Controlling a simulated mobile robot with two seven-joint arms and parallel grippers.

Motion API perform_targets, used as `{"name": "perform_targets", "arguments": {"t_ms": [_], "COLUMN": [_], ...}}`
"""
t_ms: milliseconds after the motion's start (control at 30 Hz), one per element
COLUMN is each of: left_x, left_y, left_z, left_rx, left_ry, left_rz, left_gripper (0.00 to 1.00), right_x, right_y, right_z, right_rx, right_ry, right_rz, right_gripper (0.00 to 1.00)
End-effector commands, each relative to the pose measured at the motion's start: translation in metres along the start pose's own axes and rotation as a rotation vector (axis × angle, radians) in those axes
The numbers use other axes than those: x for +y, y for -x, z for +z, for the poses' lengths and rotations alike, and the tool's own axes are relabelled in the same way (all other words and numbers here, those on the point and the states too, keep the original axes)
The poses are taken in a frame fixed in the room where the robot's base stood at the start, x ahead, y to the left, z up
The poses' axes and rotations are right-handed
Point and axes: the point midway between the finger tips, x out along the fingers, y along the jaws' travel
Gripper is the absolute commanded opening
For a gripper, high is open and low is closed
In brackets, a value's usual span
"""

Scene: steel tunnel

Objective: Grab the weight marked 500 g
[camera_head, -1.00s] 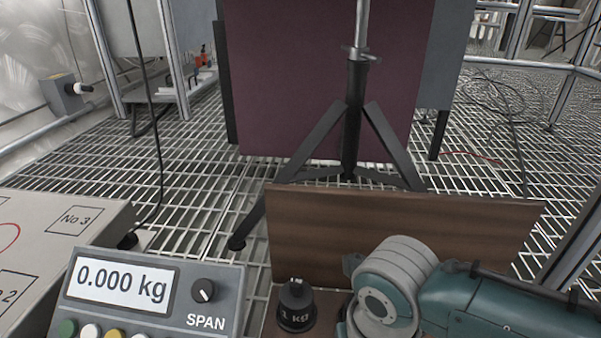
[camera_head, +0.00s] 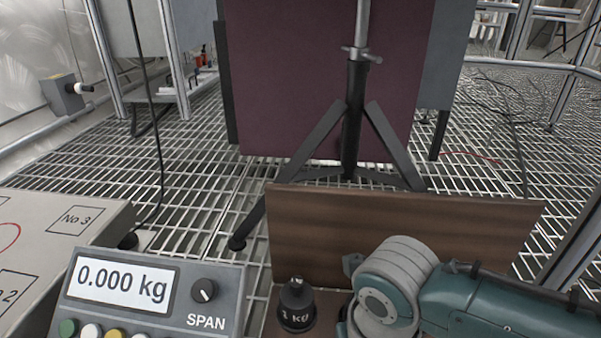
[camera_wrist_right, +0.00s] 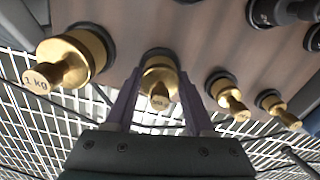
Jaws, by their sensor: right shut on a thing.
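In the right wrist view, brass knobbed weights stand in a row on a brown wooden board (camera_wrist_right: 180,25). My right gripper (camera_wrist_right: 160,76) has its two fingers on either side of the second brass weight (camera_wrist_right: 159,88) and is shut on it. The small marking on its knob is hard to read, perhaps 500 g. A bigger brass weight marked 1 kg (camera_wrist_right: 75,55) is to its left; two smaller brass weights (camera_wrist_right: 228,95) (camera_wrist_right: 277,108) are to its right. In the head view my right arm enters at lower right; its gripper is hidden. My left gripper is not in view.
A black 1 kg weight (camera_head: 297,307) stands on the board in the head view, before an upright wooden panel (camera_head: 400,235). Black weights (camera_wrist_right: 280,10) show in the wrist view. A scale display (camera_head: 122,283) reads 0.000 kg. A tripod (camera_head: 352,120) stands behind.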

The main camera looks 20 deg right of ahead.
Motion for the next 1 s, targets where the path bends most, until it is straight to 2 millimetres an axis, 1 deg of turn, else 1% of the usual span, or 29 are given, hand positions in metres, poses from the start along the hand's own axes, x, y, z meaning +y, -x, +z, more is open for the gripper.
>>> {"name": "perform_targets", "arguments": {"t_ms": [167,267,367,467,600,700,900,1000], "left_x": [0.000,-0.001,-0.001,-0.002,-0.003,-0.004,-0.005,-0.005], "left_y": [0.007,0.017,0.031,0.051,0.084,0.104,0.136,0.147], "left_z": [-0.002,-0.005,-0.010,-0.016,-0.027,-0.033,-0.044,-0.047], "left_rx": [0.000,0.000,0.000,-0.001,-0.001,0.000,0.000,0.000], "left_ry": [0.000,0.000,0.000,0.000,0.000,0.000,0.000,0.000], "left_rz": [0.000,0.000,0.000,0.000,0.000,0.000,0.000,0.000], "left_gripper": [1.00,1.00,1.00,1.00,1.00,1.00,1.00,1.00], "right_x": [0.000,0.000,-0.001,0.000,0.000,0.000,0.000,0.000], "right_y": [0.009,0.019,0.036,0.059,0.097,0.122,0.163,0.178], "right_z": [0.000,0.001,0.001,0.001,0.001,0.001,0.001,0.001], "right_rx": [-0.001,-0.001,-0.002,-0.003,-0.004,-0.002,-0.003,-0.002], "right_ry": [0.000,0.000,0.000,0.001,0.001,0.000,0.000,0.001], "right_rz": [0.000,0.000,-0.001,0.000,0.000,0.000,0.002,0.000], "right_gripper": [0.00,0.00,0.00,0.00,0.00,0.00,0.00,0.00]}}
